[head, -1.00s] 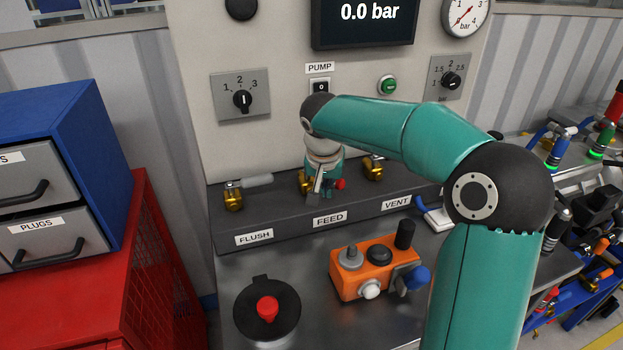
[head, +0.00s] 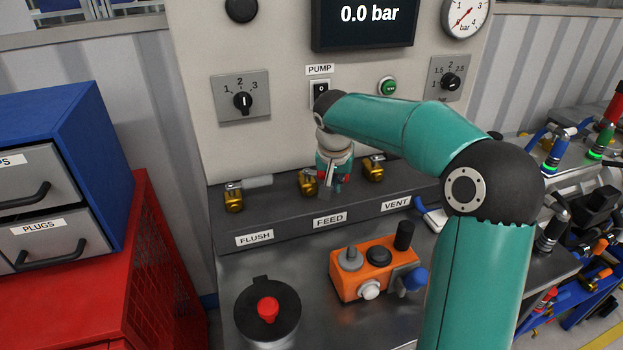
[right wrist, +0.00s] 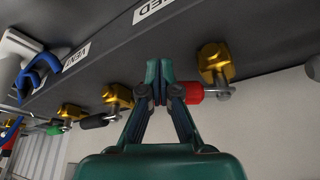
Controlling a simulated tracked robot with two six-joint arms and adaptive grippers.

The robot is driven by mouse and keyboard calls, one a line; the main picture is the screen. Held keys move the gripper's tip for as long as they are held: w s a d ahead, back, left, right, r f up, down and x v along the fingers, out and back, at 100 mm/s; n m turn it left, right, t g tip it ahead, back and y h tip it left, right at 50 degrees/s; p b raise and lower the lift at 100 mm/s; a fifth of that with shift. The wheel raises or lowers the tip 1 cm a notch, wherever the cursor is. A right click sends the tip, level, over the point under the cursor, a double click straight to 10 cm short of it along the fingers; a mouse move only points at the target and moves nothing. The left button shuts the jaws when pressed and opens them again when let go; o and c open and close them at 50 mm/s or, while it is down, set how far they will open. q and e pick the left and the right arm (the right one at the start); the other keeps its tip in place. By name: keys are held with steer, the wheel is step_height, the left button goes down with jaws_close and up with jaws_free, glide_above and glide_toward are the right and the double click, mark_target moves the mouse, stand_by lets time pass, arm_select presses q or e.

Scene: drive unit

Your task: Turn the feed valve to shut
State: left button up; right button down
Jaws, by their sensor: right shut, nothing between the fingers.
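The brass feed valve (head: 307,183) sits on the dark ledge behind the FEED label, between the flush and vent valves. In the right wrist view the feed valve (right wrist: 213,62) is right of my fingers, and its red lever grip (right wrist: 194,92) lies sideways, pointing toward the vent side. My right gripper (head: 325,192) is shut and empty, just right of the feed valve body. In the right wrist view the shut fingers (right wrist: 158,72) are at the free end of the red grip; I cannot tell whether they touch. In the head view the gripper partly hides the lever.
The flush valve (head: 233,198) with a grey lever and the vent valve (head: 374,170) flank the feed valve. The panel display (head: 362,22) reads 0.0 bar. An orange box (head: 362,282) and a red-knobbed black disc (head: 280,312) are on the bench in front.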

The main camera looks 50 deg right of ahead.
steer(key=shift+d, duration=0.2)
steer(key=shift+w+d+p, duration=0.25)
steer(key=shift+d+p, duration=0.1)
steer(key=shift+d, duration=0.35)
steer(key=shift+w+d+r+p, duration=0.1)
steer(key=shift+w+d+p, duration=0.15)
steer(key=shift+d+p, duration=0.15)
steer(key=shift+w+d, duration=0.15)
steer(key=shift+d, duration=0.15)
steer(key=shift+s+a+f+b, duration=0.2)
steer(key=shift+a+b, duration=0.1)
steer(key=shift+a, duration=0.1)
steer(key=shift+s+a, duration=0.25)
steer(key=w+p+v, duration=0.1)
steer(key=p+v, duration=0.3)
steer(key=v, duration=0.4)
steer(key=shift+s+d+r+p, duration=0.2)
steer(key=shift+s+d+p, duration=0.05)
steer(key=shift+d+p, duration=0.15)
